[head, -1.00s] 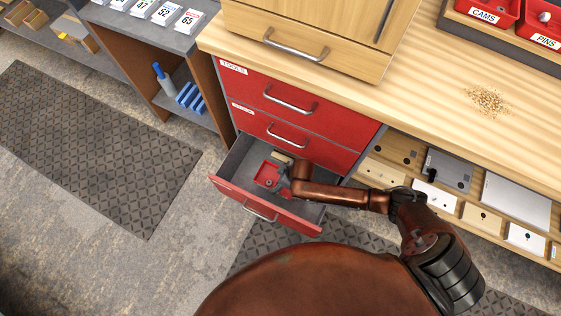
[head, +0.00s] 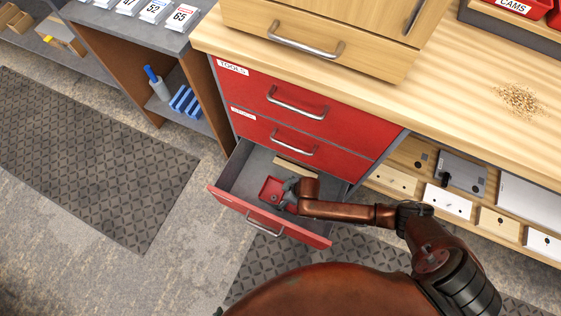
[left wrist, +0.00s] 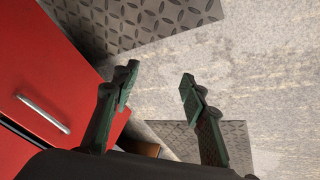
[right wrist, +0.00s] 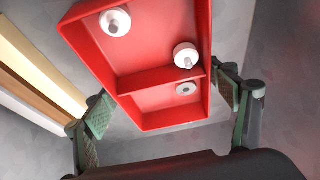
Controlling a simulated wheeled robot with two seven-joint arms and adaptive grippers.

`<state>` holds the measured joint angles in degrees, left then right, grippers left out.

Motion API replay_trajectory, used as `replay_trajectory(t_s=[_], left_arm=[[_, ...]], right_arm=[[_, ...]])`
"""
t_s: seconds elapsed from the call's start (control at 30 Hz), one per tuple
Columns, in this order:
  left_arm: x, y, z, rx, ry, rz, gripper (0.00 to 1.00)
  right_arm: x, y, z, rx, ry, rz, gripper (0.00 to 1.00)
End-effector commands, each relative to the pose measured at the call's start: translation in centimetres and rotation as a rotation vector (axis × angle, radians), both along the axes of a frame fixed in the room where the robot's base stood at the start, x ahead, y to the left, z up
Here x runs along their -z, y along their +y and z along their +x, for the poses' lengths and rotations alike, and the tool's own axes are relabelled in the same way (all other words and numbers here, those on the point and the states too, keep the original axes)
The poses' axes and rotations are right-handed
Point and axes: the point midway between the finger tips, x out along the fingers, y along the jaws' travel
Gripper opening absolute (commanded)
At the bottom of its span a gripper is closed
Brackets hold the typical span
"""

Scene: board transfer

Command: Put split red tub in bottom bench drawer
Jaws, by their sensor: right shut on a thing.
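The split red tub (head: 271,187) is inside the open bottom bench drawer (head: 282,229), towards its middle. My right gripper (head: 290,188) reaches down into the drawer. Its fingers (right wrist: 164,104) are on either side of the tub's smaller end, shut on it. I cannot tell whether the tub touches the drawer floor. My left gripper (left wrist: 160,84) is open and empty above the floor, beside a red drawer front.
Wooden strips (right wrist: 38,75) lie in the drawer beside the tub; they also show in the head view (head: 297,168). Two shut red drawers (head: 300,110) are above. A shelf with boards (head: 447,200) is to the right.

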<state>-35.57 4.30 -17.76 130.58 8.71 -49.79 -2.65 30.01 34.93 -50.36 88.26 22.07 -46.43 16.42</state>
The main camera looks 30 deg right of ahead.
Motion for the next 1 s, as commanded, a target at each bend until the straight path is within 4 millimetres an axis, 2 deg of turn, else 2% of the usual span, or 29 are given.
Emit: replay_trajectory(t_s=[0.03, 0.1, 0.53, 0.57, 0.8, 1.0], left_arm=[[0.76, -0.24, 0.15, -0.004, -0.012, -0.007, 0.40], [0.91, -0.47, 0.54, -0.009, -0.033, -0.015, 0.40], [0.88, -0.62, 0.87, -0.013, -0.049, -0.021, 0.40], [0.89, -0.63, 0.88, -0.013, -0.050, -0.021, 0.40], [0.86, -0.63, 0.89, -0.013, -0.050, -0.021, 0.40], [0.85, -0.62, 0.91, -0.013, -0.050, -0.021, 0.40]], right_arm=[[0.79, 0.06, -0.04, -0.001, 0.002, 0.001, 0.53], [0.99, 0.06, 0.03, -0.001, 0.000, 0.001, 0.53], [1.19, 0.07, 0.10, -0.001, -0.002, 0.001, 0.53], [1.25, 0.04, 0.08, -0.001, -0.002, 0.000, 0.80], [1.19, 0.03, 0.07, -0.001, -0.002, 0.000, 0.96], [1.20, 0.03, 0.07, -0.001, -0.002, 0.000, 0.97]])
